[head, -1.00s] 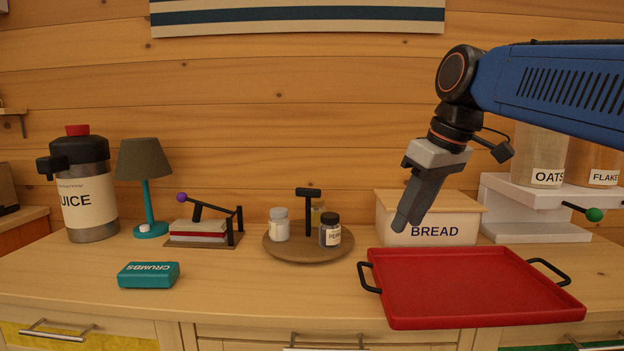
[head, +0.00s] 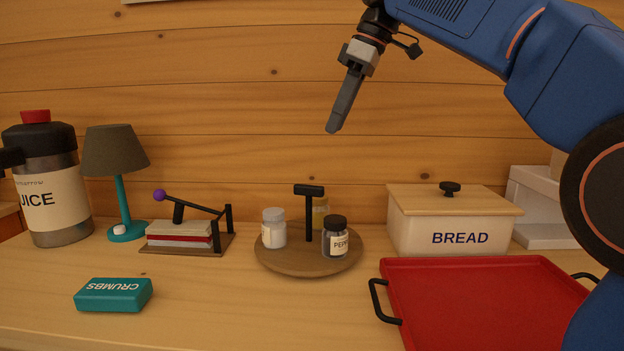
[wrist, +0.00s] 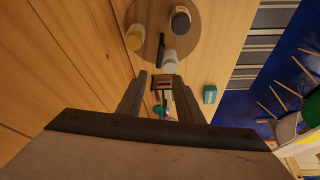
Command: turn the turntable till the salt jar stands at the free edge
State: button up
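The round wooden turntable (head: 290,267) stands on the counter with a black T-shaped handle (head: 309,205) at its middle. A white jar (head: 273,230), its label turned away and unreadable, stands at its left. A dark-lidded jar (head: 335,238) labelled as pepper stands front right. A yellowish jar (head: 321,208) stands at the back, partly hidden by the handle. No label reading salt shows. My gripper (head: 333,131) is empty, above the turntable and clear of it. The wrist view shows its two fingers (wrist: 160,78) apart, with the turntable (wrist: 160,12) beyond them.
A bread box (head: 455,225) and a red tray (head: 480,300) stand right of the turntable. A hinged press (head: 185,235), lamp (head: 121,190) and juice jug (head: 52,195) are left. A teal crumbs box (head: 113,295) lies front left. Counter before the turntable is clear.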

aim_at(309, 185)
jog(key=x, duration=1.5)
jog(key=shift+c, duration=0.6)
grip_shut()
